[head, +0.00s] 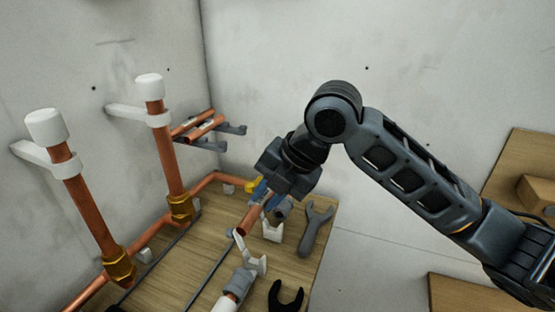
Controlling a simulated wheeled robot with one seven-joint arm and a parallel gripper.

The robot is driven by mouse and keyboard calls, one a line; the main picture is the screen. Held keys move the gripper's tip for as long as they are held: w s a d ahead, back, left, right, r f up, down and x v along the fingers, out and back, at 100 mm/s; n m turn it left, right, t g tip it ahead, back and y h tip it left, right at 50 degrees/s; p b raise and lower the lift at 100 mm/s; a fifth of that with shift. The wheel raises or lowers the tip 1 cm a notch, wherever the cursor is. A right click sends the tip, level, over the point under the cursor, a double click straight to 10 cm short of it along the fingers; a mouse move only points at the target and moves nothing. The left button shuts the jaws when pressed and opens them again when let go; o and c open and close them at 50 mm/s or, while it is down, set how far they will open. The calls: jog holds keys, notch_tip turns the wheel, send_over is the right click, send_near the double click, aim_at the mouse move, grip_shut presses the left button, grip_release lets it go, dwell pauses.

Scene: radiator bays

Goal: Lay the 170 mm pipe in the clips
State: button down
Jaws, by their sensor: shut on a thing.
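My gripper (262,198) is at the far end of the wooden bench, shut on a copper pipe (246,220). The pipe slants down to the left from the jaws; its upper part is hidden by the gripper. Its length cannot be read here. One white clip (272,231) stands just right of the pipe, and another white clip (249,260) stands nearer, below the pipe's visible end. The pipe seems apart from both, but the height between them is hard to judge.
Two upright copper pipes with white caps (46,126) (149,87) stand at the left. Other copper pipes (205,128) lie on grey wall brackets (232,128). A grey wrench-like tool (316,228), a black forked piece (286,299) and a grey-and-white fitting (240,282) are on the bench (180,262).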

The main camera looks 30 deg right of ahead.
jog(key=shift+s+a+f, duration=0.1)
jog(key=shift+s+f, duration=0.05)
jog(key=shift+f, duration=0.1)
notch_tip(320, 180, down, 6)
jog(key=b, duration=0.4)
dwell(0.6)
jog(key=shift+f, duration=0.1)
jog(key=shift+f+b, duration=0.2)
jog(key=shift+b, duration=0.15)
dwell(0.9)
jog(key=shift+f+b, duration=0.3)
jog(key=shift+b, duration=0.05)
jog(key=shift+f+b, duration=1.5)
jog(key=shift+f, duration=0.05)
dwell(0.4)
jog(key=c, duration=0.9)
grip_release()
jog(key=shift+r, duration=0.1)
